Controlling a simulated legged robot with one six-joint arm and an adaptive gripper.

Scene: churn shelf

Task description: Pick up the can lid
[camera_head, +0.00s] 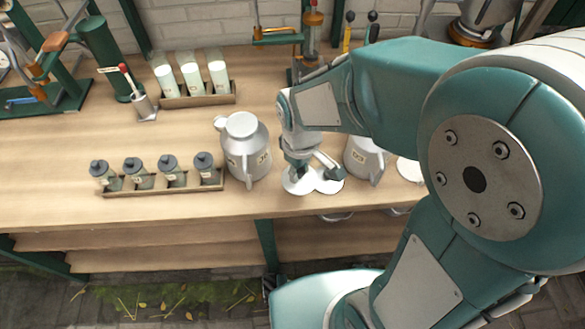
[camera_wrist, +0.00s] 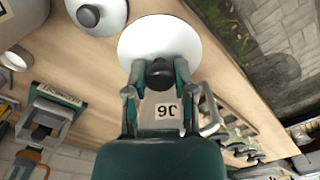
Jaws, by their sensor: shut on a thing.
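Two white round lids with dark knobs lie in view near the front edge of the wooden bench. In the wrist view my gripper (camera_wrist: 160,76) is shut on the dark knob of one can lid (camera_wrist: 160,38). The other lid (camera_wrist: 107,16) is at the upper left of that view. I cannot tell whether the held lid touches the bench.
A grey can (camera_head: 246,150) stands just left of my gripper, and another (camera_head: 365,160) stands just right. A rack of small dark-capped jars (camera_head: 160,190) is farther left. A white-bottle rack (camera_head: 200,99) stands behind. The bench (camera_head: 60,180) is clear at the far left.

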